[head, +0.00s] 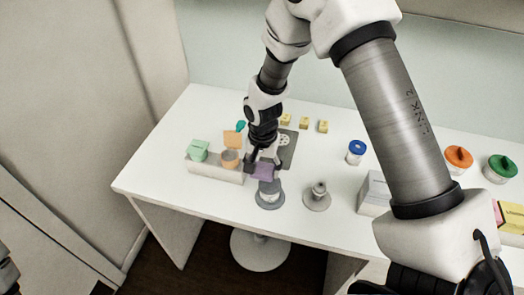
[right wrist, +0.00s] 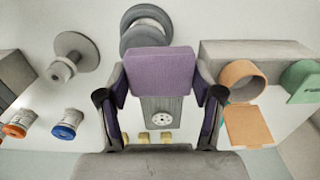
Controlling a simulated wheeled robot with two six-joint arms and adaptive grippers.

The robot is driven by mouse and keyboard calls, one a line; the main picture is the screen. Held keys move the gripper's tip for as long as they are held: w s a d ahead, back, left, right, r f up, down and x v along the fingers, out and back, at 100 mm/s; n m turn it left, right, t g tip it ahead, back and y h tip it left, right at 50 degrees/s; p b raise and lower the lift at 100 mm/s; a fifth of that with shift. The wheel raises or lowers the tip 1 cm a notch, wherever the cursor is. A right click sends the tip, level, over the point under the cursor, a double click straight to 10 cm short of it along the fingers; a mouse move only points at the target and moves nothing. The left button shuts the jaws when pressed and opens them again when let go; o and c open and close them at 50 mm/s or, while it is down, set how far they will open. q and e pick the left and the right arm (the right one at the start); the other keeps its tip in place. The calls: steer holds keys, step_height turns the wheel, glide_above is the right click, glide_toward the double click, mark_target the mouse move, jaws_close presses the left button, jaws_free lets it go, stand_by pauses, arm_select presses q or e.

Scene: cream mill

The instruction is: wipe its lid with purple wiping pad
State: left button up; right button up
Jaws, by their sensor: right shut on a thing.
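My right gripper (head: 263,161) is shut on the purple wiping pad (head: 262,171). In the right wrist view the pad (right wrist: 161,72) spans the space between the two fingers. A grey round container (head: 270,197) stands just in front of the pad on the white table; in the right wrist view it (right wrist: 140,38) is partly hidden behind the pad. I cannot tell whether the pad touches it. A grey round base with a knob (head: 318,194) stands to its right. Which of these bears the lid is not clear.
A beige tray (head: 217,175) with a green block and orange ring stands left of the gripper. A dark grey plate (head: 290,157) lies behind it, near yellow cubes (head: 304,122). A blue-lidded jar (head: 357,153) and a grey box (head: 374,190) stand right.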

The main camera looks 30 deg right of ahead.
step_height(320, 180, up, 4)
steer(key=shift+w+a+f+p, duration=0.15)
steer(key=shift+f+p, duration=0.1)
steer(key=shift+p, duration=1)
steer(key=shift+r+p, duration=0.35)
steer(key=shift+r, duration=0.15)
steer(key=shift+f, duration=0.1)
